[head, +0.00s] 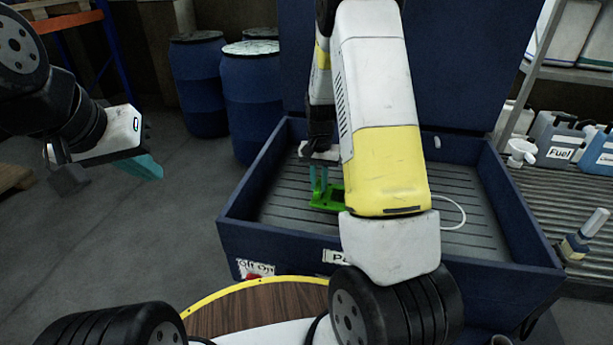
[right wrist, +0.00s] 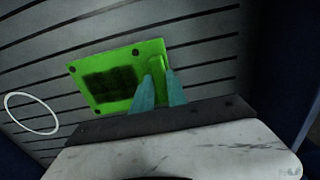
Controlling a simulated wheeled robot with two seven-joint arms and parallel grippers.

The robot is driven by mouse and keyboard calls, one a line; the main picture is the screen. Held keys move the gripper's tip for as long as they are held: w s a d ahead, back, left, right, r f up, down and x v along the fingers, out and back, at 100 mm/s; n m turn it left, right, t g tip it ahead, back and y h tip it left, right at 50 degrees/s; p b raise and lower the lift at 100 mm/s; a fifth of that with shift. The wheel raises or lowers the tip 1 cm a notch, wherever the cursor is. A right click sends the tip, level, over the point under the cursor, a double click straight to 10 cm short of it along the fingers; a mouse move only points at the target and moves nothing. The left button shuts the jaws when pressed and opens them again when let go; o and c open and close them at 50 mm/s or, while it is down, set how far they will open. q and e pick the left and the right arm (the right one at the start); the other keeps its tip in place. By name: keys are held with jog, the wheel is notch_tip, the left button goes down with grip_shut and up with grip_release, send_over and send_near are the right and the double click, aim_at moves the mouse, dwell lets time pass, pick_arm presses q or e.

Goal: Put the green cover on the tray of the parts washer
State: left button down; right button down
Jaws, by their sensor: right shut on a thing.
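The green cover (head: 327,200) is in the open basin of the blue parts washer (head: 270,243), over or on the slatted tray (head: 285,208). In the right wrist view the cover (right wrist: 115,82) shows as a flat green plate with a dark patch, corner holes and a raised grip. My right gripper (head: 319,180) is shut on that grip, with its teal fingers (right wrist: 155,88) on either side. I cannot tell whether the cover touches the slats. My left gripper (head: 150,168) is off to the left over the floor, empty; its finger gap does not show clearly.
A white ring or hose (head: 455,212) lies on the tray, right of the cover. Blue drums (head: 250,90) stand behind left. A round wooden top (head: 250,308) is in front.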

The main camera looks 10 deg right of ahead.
jog(key=shift+w+f, duration=0.15)
jog(key=shift+f, duration=0.75)
jog(key=shift+w+f, duration=0.1)
jog(key=shift+f, duration=0.75)
jog(key=shift+f, duration=0.2)
jog(key=c, duration=1.3)
grip_release()
notch_tip(320, 180, up, 12)
jog(key=shift+a+r, duration=0.1)
jog(key=shift+r, duration=0.15)
jog(key=s+a+r+n+t+y, duration=0.2)
jog(key=s+a+r+t, duration=0.1)
jog(key=s+r, duration=0.9)
jog(key=s+a+r+n+t, duration=0.1)
jog(key=s+r, duration=0.1)
jog(key=s, duration=0.2)
jog(key=s+a+r+n+t, duration=0.1)
jog(key=s+r, duration=0.2)
jog(key=s, duration=0.1)
jog(key=s+a+r+n+t, duration=0.1)
jog(key=s+r, duration=0.1)
jog(key=s, duration=0.3)
jog(key=shift+r+n, duration=0.2)
jog(key=shift+n, duration=0.2)
